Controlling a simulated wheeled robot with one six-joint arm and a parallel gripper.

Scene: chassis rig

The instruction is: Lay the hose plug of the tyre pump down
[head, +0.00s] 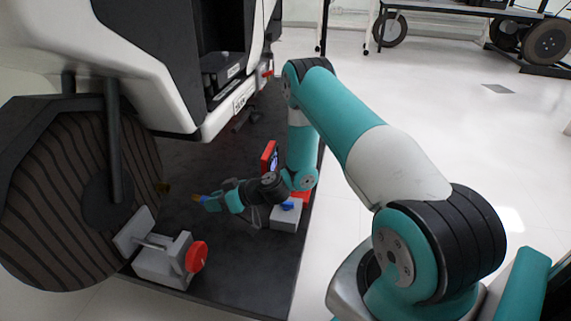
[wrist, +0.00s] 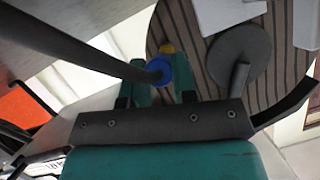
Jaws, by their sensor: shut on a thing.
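The hose plug, blue with a yellow tip, is held between the two green fingers of my gripper (wrist: 163,80) in the wrist view, where its blue body (wrist: 158,66) shows. A dark hose (wrist: 85,52) runs from it to the upper left. In the head view my gripper (head: 212,203) points left above the dark platform, with the yellow tip (head: 197,198) sticking out towards the wheel. The tyre pump (head: 286,219), a grey box with blue and red parts, stands behind my wrist. My forearm partly hides it.
A large striped wheel (head: 75,195) under the white vehicle body (head: 110,50) stands at the left. A grey device with a red knob (head: 196,256) sits in front of it. The dark platform (head: 240,275) is bare at the front; pale floor lies to the right.

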